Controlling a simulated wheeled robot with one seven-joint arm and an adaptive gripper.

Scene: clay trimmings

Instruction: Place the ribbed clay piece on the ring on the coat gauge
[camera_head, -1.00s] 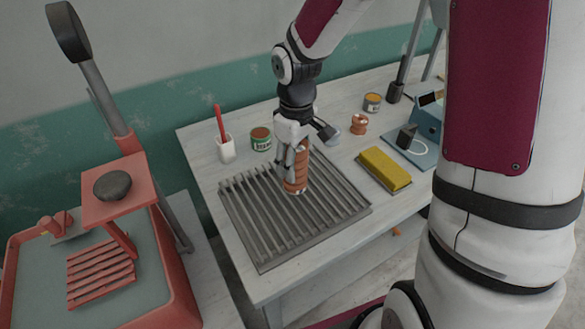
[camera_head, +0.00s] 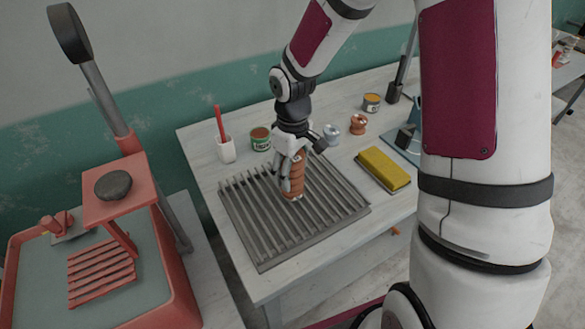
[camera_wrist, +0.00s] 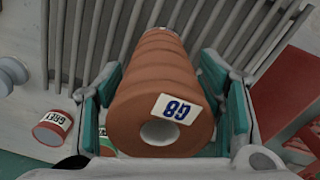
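The ribbed clay piece (camera_head: 297,176) is a brown-orange ridged cylinder with a pale label. It stands roughly upright at the slatted grey rack (camera_head: 335,205); I cannot tell if its lower end touches the slats. My gripper (camera_head: 291,172) comes from above with its fingers around the piece. In the wrist view the ribbed clay piece (camera_wrist: 160,85) fills the space between the teal finger pads, with its round hole and a "G8" label facing the camera. The blue coat gauge (camera_head: 398,153) is at the right, mostly hidden behind my arm. Its ring is hidden.
A yellow block (camera_head: 383,169) lies right of the rack. A green tin (camera_head: 260,138) and a white cup (camera_head: 226,150) stand at the back left.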

